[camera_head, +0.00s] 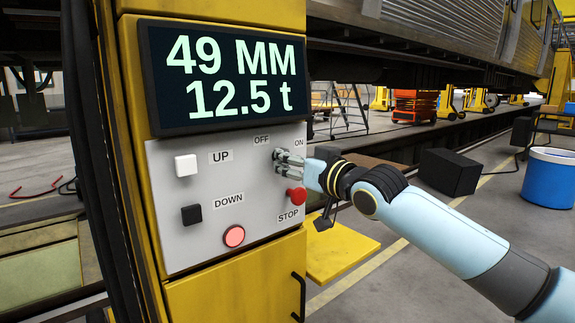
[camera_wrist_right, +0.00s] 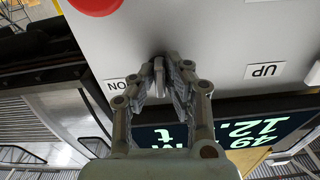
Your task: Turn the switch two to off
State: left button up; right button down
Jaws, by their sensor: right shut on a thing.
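The rotary switch (camera_wrist_right: 158,72) sits on the grey control panel (camera_head: 180,240), below the OFF label (camera_head: 262,139) and the ON label (camera_head: 299,142). My right gripper (camera_head: 281,160) reaches in from the right and its fingers are closed around the switch knob. In the right wrist view my right gripper (camera_wrist_right: 160,75) has its fingers on both sides of the knob. My left gripper is not in view.
The red STOP button (camera_head: 296,196) is just below my right gripper. A white button (camera_head: 186,165), a black button (camera_head: 192,215) and a lit red button (camera_head: 234,237) are on the panel. The display (camera_head: 225,75) above reads 49 MM and 12.5 t.

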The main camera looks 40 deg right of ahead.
jog(key=shift+f+n, duration=0.1)
jog(key=shift+n, duration=0.5)
jog(key=c, duration=1.4)
grip_release()
jog(key=s, duration=0.8)
jog(key=s+d, duration=0.1)
jog(key=s, duration=0.3)
